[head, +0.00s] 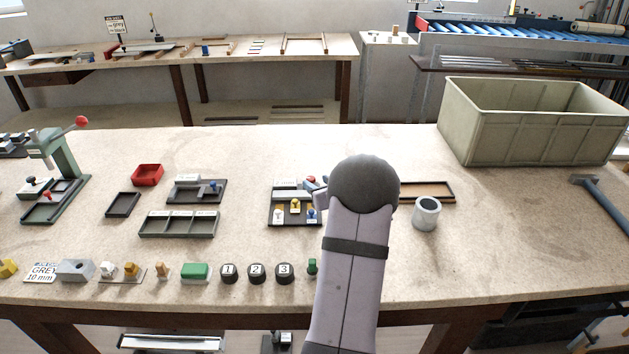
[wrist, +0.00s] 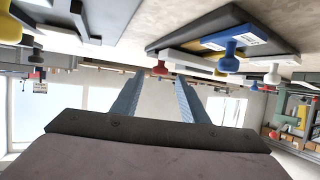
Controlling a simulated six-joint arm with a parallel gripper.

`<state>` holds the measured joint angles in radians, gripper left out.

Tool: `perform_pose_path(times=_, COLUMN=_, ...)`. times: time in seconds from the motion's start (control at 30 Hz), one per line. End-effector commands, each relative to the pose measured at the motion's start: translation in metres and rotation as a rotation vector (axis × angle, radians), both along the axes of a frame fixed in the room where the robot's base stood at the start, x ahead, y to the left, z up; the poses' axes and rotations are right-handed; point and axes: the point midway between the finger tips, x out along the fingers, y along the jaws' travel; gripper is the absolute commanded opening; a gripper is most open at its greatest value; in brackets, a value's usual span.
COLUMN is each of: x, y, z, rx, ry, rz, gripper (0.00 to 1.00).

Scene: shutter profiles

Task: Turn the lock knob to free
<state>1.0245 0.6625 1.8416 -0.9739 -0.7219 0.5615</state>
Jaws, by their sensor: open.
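A dark panel (head: 284,223) on the bench carries several small knobs, and I cannot tell which is the lock knob. A yellow knob (head: 295,206), a blue knob (head: 312,214) and a white knob (head: 278,215) stand at its front. A red knob (head: 310,181) shows at its back right. In the wrist view, which is upside down, my gripper (wrist: 160,75) has two blue-grey fingers apart and nothing held. The red knob (wrist: 160,68) appears between the fingertips, its distance unclear. My arm hides most of the gripper in the head view.
Left of the panel are a fixture with a blue knob (head: 212,186), a compartment tray (head: 180,233) and a red bin (head: 147,175). A grey cup (head: 426,213) stands to the right. A large crate (head: 545,140) is at back right. A row of small parts lines the front edge.

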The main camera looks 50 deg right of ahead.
Motion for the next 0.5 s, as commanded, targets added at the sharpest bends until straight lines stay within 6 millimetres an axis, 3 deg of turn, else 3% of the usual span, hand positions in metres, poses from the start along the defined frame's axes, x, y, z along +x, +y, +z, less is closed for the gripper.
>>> perform_pose_path(times=0.2, x=0.02, y=-0.008, z=-0.009, rx=0.001, ry=0.001, rz=0.001, gripper=0.4)
perform_pose_path(times=0.5, x=0.028, y=-0.011, z=-0.013, rx=0.001, ry=0.001, rz=-0.001, gripper=0.4)
